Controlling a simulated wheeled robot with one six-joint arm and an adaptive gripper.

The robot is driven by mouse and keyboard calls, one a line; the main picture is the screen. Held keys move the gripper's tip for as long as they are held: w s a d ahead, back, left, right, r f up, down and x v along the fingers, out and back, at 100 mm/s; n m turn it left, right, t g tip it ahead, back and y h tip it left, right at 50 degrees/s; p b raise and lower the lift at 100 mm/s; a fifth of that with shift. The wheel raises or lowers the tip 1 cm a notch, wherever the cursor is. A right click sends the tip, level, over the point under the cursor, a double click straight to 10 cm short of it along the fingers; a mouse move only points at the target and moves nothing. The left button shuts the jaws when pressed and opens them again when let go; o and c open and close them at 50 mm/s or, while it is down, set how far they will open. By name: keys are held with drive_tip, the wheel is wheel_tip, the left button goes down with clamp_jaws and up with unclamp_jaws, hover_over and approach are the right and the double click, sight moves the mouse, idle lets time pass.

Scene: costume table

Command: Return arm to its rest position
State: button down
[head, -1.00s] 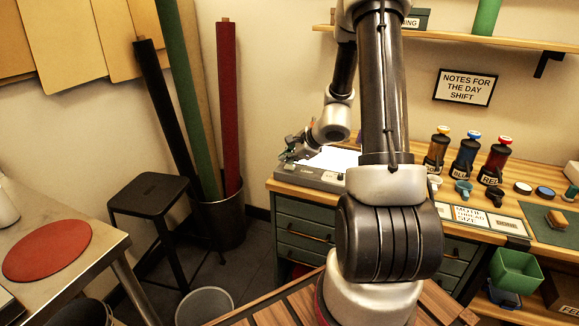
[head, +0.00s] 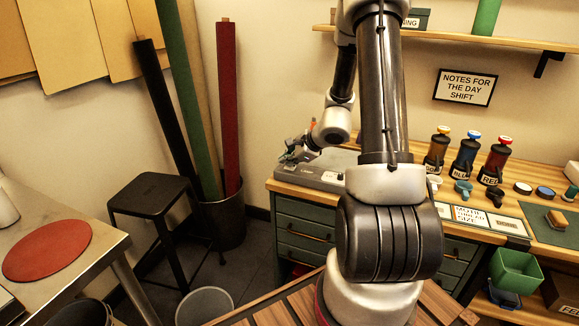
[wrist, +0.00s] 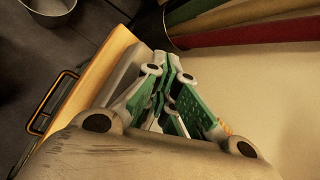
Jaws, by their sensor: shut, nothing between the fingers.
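My gripper (head: 291,150) hangs at the left end of the wooden workbench, just above or beside a grey flat device (head: 318,174) on the bench top. In the wrist view my gripper (wrist: 170,72) shows its green and white finger links drawn together, with nothing between the fingertips. My arm rises from its base in the middle of the head view and bends over toward the left. It hides part of the bench behind it.
A bin (head: 222,222) holds tall fabric rolls left of the bench. A black stool (head: 152,194) stands beside it. Bottles (head: 466,155), small cups and a green mat (head: 538,224) occupy the bench's right side. A shelf (head: 450,38) is above.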

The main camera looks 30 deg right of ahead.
drive_tip(key=shift+r, duration=0.95)
wheel_tip(320, 180, up, 6)
drive_tip(key=shift+f, duration=0.1)
idle(0.6)
